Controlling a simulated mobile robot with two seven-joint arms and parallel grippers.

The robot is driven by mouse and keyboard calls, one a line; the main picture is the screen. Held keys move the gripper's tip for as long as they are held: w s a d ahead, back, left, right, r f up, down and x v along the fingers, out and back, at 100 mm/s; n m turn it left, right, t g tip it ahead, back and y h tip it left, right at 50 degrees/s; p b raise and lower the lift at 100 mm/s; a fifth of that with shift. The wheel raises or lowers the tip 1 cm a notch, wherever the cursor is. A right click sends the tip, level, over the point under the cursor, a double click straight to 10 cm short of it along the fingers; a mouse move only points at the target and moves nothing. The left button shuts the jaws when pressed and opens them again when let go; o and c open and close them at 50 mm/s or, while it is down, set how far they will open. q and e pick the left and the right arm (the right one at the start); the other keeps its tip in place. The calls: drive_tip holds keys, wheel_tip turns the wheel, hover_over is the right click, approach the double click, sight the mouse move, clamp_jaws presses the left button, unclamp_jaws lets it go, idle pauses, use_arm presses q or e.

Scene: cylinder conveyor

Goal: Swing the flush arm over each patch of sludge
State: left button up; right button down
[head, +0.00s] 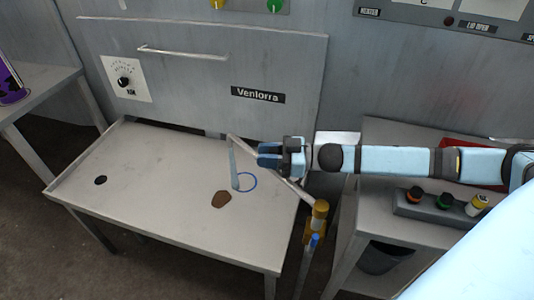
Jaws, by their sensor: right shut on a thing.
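The flush arm (297,189) is a thin grey bar on a yellow post (319,213) at the table's right front. It reaches back and left over the table. A pale blue pipe (234,165) hangs down from its far end, and a blue ring (253,186) shows by the pipe's lower end. One brown patch of sludge (222,200) lies on the table, just in front of and left of the ring. My right gripper (268,155) is shut on the flush arm near its far end; the fingers hide the grip itself. My left gripper is out of view.
The grey table (150,200) has a raised rim and a dark hole (100,180) at left; its left half is bare. A machine panel labelled Venlorra (257,95) stands behind. At right, a side bench carries a box with several coloured knobs (444,202) and a red tray (458,149).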

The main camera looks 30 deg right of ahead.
drive_tip(key=a+n+g+y+p, duration=0.1)
drive_tip(key=s+a+n+g+p, duration=0.1)
drive_tip(key=a+g+p, duration=0.1)
drive_tip(key=shift+s+a+y, duration=0.1)
drive_tip(key=shift+a+y, duration=0.1)
drive_tip(key=shift+y, duration=0.2)
drive_tip(key=c, duration=0.9)
unclamp_jaws()
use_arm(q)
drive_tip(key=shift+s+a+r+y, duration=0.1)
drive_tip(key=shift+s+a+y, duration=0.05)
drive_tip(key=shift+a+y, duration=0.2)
use_arm(e)
drive_tip(key=shift+o, duration=0.2)
use_arm(q)
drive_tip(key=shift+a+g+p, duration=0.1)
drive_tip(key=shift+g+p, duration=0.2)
drive_tip(key=shift+p, duration=0.4)
use_arm(e)
drive_tip(key=v, duration=1.4)
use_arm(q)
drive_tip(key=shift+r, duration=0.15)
